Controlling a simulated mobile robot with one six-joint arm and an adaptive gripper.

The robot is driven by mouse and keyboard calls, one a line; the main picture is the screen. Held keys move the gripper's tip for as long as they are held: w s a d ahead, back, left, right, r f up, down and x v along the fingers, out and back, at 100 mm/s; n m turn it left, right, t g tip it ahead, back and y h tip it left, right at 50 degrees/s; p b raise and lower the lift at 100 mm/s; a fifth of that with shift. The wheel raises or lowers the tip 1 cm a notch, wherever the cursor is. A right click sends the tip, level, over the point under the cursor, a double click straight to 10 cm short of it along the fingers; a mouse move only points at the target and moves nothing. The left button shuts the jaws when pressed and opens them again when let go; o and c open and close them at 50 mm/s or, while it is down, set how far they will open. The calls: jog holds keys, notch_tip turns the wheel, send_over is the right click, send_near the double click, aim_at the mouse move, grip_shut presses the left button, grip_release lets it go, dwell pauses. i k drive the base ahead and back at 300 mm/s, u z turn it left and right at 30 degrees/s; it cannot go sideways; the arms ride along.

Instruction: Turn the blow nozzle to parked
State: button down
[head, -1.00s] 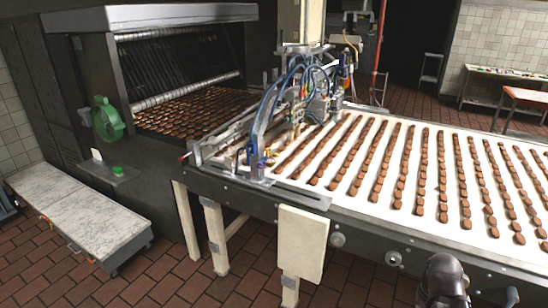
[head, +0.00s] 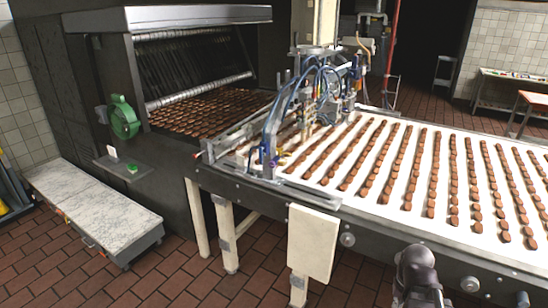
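I cannot make out the blow nozzle for certain. A depositing machine (head: 318,95) with blue hoses and metal fittings stands across the conveyor, and small parts on it are too fine to tell apart. A green round wheel or housing (head: 124,117) sits on the side of the dark oven-like machine (head: 70,100) at left. A dark rounded part of my arm shows at the bottom right, in front of the conveyor's side. My gripper is not in view.
Rows of brown biscuits lie on the white conveyor belt (head: 393,190). A cream panel (head: 313,243) hangs on its near side. A low marble-topped bench (head: 95,205) stands at left. Brick-coloured tiled floor (head: 170,275) is open in front. A table (head: 505,88) stands far right.

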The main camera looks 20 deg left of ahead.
aim_at(280, 152)
jog(key=u, duration=0.75)
jog(key=i, duration=1)
